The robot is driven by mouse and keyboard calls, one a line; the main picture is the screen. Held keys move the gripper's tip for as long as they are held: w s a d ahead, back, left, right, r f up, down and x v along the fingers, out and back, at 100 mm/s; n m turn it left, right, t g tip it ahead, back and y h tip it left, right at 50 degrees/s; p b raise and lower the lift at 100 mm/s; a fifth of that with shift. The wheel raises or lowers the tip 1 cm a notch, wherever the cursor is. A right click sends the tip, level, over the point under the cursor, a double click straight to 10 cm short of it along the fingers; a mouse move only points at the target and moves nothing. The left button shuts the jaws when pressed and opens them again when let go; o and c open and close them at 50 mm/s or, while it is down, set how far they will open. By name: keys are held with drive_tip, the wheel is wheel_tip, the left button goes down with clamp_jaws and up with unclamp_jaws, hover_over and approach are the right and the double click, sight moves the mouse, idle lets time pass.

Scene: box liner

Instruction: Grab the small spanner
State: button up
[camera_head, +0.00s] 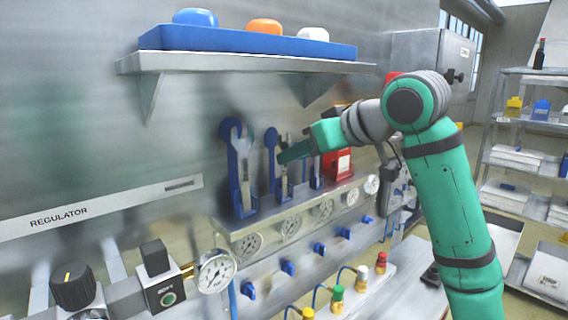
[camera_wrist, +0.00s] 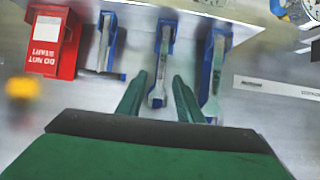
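Several grey spanners stand in blue holders on the wall rack. The largest spanner (camera_head: 240,150) is at the left in the head view and at the right in the wrist view (camera_wrist: 215,68). A middle spanner (camera_wrist: 158,88) stands in the centre of the wrist view. A shorter spanner (camera_wrist: 104,42) is at the left there, apart from my gripper. My gripper (camera_head: 284,155) is open, its fingertips (camera_wrist: 159,76) on either side of the middle spanner in the wrist view. I cannot tell whether they touch it. My gripper partly hides the rack in the head view.
A red box (camera_wrist: 50,42) stands beside the shorter spanner. A shelf (camera_head: 250,62) with a blue tray hangs above the rack. Gauges (camera_head: 215,270) and blue valves line the panel below. A storage rack (camera_head: 535,170) stands at the far right.

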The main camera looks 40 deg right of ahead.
sight(284, 167)
drive_tip(key=shift+x, duration=2.45)
drive_tip(key=shift+a+f, duration=0.1)
clamp_jaws()
drive_tip(key=shift+s, duration=0.1)
